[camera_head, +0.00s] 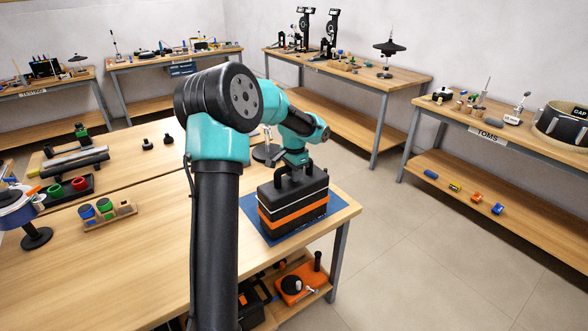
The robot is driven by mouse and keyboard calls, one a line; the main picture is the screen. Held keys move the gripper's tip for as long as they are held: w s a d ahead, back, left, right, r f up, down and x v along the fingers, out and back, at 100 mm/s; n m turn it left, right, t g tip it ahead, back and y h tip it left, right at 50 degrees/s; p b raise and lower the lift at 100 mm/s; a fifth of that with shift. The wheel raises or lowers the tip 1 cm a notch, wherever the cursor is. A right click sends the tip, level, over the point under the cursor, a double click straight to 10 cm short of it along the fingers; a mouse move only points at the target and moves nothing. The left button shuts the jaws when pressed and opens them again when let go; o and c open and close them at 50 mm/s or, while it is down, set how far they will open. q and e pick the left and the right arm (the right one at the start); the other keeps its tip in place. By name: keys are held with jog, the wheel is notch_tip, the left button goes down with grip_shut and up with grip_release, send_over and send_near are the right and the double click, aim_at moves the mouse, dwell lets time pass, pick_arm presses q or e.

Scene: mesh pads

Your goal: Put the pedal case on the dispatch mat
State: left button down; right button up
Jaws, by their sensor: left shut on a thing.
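The pedal case (296,207) is a black box with orange and white bands and a handle on top. It is upright, over the blue dispatch mat (317,227) at the right corner of the wooden table. I cannot tell if its base touches the mat. My left gripper (294,168) is above the case, shut on its handle; the fingers are partly hidden. My left arm crosses the middle of the view and hides part of the table. My right gripper is not in view.
On the table's left are a rack of coloured pots (107,212), a black tray with rings (68,192) and a round stand (37,236). A shelf below holds an orange item (301,283). Benches line the walls. The front table area is clear.

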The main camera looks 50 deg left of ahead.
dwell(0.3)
pick_arm(q)
jog(key=c, duration=1.4)
grip_release()
jog(key=shift+f, duration=0.15)
jog(key=o, duration=0.5)
notch_tip(320, 180, up, 12)
jog(key=shift+r, duration=0.15)
